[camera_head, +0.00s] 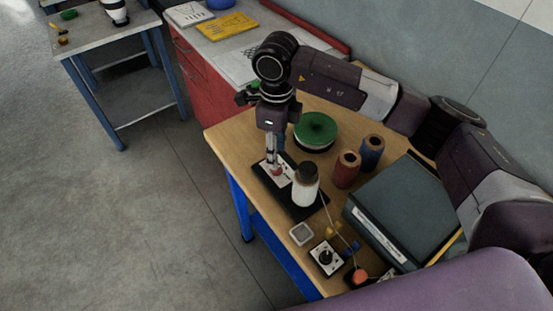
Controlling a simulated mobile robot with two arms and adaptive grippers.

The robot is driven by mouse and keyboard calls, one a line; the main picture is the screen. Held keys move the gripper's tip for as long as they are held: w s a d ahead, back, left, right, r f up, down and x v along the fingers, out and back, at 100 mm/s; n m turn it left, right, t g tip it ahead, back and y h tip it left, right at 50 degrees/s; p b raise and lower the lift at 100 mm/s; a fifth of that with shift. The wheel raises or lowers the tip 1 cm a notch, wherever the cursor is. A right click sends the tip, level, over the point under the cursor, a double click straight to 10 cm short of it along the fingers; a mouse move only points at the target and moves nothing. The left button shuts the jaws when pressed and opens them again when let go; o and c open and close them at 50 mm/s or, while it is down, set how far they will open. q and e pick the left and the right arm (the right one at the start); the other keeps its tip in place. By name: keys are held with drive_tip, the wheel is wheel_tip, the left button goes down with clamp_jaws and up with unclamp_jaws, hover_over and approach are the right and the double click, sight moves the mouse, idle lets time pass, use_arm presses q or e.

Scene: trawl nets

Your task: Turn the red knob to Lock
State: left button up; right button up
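The red knob (277,172) sits on a small white plate on a dark base (293,208) on the wooden workbench. It is partly covered by my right gripper (272,165), which comes in from the right and points down at it. The fingertips are right at the knob. I cannot tell whether they touch or grip it. The finger gap is too small to judge. The Lock mark cannot be read. My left gripper is not in view.
A joystick box (326,258) is near the front.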

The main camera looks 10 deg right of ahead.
wheel_tip(320, 180, up, 7)
drive_tip(key=shift+r, duration=0.2)
idle(0.6)
